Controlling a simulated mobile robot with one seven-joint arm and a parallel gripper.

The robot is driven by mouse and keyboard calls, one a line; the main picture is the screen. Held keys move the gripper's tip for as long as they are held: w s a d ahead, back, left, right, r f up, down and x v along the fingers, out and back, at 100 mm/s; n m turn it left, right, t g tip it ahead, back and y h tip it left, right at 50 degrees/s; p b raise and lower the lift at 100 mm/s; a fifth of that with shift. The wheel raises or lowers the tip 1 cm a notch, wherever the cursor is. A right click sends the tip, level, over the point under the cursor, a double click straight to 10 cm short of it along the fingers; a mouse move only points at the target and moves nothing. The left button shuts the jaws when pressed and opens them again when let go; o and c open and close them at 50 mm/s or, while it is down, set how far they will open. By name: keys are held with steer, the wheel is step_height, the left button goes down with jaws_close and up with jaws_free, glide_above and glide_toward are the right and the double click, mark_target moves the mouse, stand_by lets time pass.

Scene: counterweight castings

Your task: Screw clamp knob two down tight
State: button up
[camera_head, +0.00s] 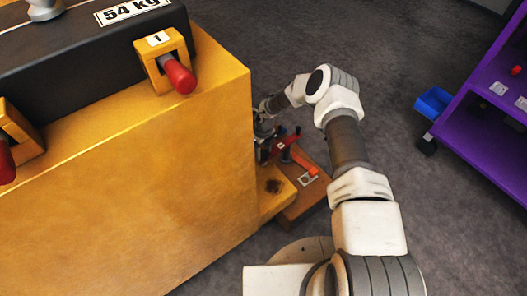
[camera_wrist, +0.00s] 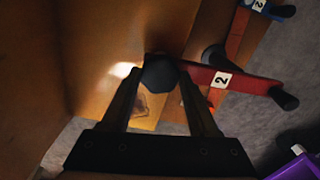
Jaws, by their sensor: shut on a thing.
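In the wrist view a dark rounded knob (camera_wrist: 160,74) sits at the left end of a red clamp arm (camera_wrist: 200,76) with a white "2" label. My gripper (camera_wrist: 159,80) has one finger on each side of this knob and is shut on it. Whether the knob is seated tight cannot be told. In the head view my gripper is low beside the yellow casting, mostly hidden by its edge and my wrist. A red clamp part (camera_head: 287,141) shows just right of it.
The big yellow casting (camera_head: 130,190) fills the left of the head view. A wooden board (camera_head: 306,205) with an orange-red handle (camera_head: 304,163) lies by its corner. A purple cart (camera_head: 480,140) stands right; grey floor lies between.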

steer(key=m, duration=0.4)
steer(key=shift+m+p, duration=0.3)
steer(key=shift+m, duration=0.1)
steer(key=m+p, duration=0.1)
steer(key=m, duration=0.4)
steer(key=m+p, duration=0.1)
steer(key=m, duration=0.4)
steer(key=shift+m, duration=0.4)
steer(key=shift+w+r+m+p, duration=0.1)
steer(key=shift+m+p, duration=0.2)
steer(key=shift+m, duration=2)
steer(key=o, duration=1.2)
steer(key=shift+a, duration=0.1)
steer(key=shift+o, duration=0.9)
